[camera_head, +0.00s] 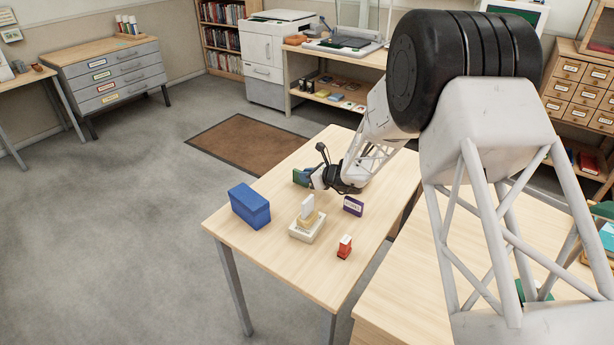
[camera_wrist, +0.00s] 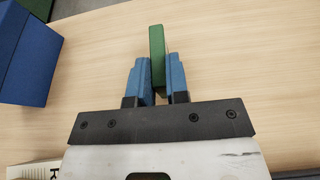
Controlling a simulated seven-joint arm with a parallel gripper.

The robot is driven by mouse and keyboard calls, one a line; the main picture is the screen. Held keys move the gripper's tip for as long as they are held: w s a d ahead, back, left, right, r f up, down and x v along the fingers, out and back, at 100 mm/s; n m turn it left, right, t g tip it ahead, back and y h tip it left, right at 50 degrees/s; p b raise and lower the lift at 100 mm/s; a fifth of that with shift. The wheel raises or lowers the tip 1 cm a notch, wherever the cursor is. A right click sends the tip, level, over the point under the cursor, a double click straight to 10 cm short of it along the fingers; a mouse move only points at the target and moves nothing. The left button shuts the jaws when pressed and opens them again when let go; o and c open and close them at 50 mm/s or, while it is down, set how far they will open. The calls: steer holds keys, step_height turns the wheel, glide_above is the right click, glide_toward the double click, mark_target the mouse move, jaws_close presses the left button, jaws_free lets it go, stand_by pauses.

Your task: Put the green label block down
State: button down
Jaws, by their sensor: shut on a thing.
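The green label block (camera_head: 299,176) is between the fingers of my gripper (camera_head: 310,178) near the far left edge of the light wooden table (camera_head: 285,265). In the wrist view, the green block (camera_wrist: 157,50) stands narrow and upright in the picture, with the two blue finger pads (camera_wrist: 156,82) shut on its near part. Its far part sticks out beyond the fingertips. I cannot tell whether its underside touches the table. Part of the block is hidden by the fingers.
A blue box (camera_head: 250,206) stands left of my gripper. A cream stand with a pale block (camera_head: 307,228), a red block (camera_head: 344,248) and a purple labelled block (camera_head: 353,206) stand nearer. Bare table lies between them and at the front.

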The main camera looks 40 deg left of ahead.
steer(key=shift+f, duration=0.1)
steer(key=c, duration=1.1)
jaws_free()
steer(key=v, duration=1.2)
steer(key=shift+d, duration=0.1)
